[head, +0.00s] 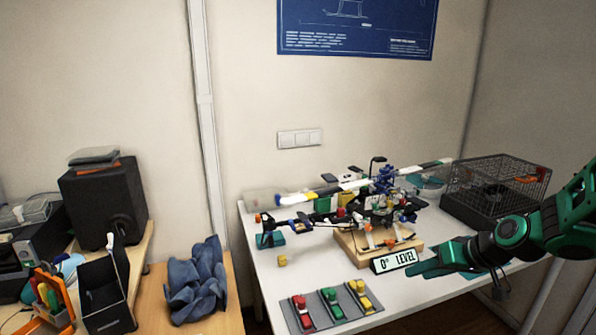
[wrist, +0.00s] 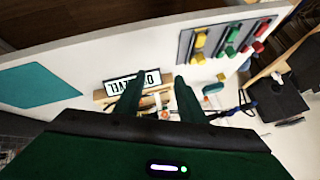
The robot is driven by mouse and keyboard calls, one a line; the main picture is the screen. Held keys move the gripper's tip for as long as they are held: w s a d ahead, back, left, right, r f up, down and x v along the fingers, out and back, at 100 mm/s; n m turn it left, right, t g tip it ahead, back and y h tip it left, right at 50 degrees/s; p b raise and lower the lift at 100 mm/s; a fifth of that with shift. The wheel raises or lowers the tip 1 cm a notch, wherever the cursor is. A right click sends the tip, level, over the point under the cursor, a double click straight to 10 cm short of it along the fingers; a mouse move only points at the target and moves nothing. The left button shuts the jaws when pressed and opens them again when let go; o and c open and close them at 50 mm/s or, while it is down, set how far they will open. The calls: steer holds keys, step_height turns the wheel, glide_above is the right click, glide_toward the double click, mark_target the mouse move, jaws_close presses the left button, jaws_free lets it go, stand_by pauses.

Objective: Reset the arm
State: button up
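My gripper (head: 424,269) is green and hangs over the right part of the white table (head: 276,290), near its front edge. In the wrist view my gripper's two fingers (wrist: 157,95) stand apart with nothing held between them. A white "0° LEVEL" sign (head: 395,260) stands in front of the wooden base (head: 352,242) of the servo assembly. Above the base is a cluttered rig (head: 384,183) of wires, arms and small coloured parts. My fingers appear apart from the sign.
A grey mat (head: 312,294) with red, green and yellow connectors lies at the table's front. A black wire cage (head: 497,188) stands at the right. A teal mat (wrist: 38,84) lies on the table. Blue cloth (head: 198,277) and a black speaker (head: 103,205) are at the left.

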steer(key=s+d+r+m+g+h, duration=0.1)
steer(key=s+d+r+m+g, duration=0.1)
steer(key=s, duration=0.8)
steer(key=s+d+r+m+g+h, duration=0.1)
steer(key=s+d, duration=0.3)
steer(key=s, duration=0.6)
steer(key=s+d+r+m+g+h, duration=0.2)
steer(key=s+r+m+g, duration=0.1)
steer(key=s, duration=0.7)
steer(key=shift+d+m+g, duration=0.4)
steer(key=shift+m, duration=0.1)
steer(key=shift+w+f, duration=0.2)
steer(key=shift+w, duration=0.45)
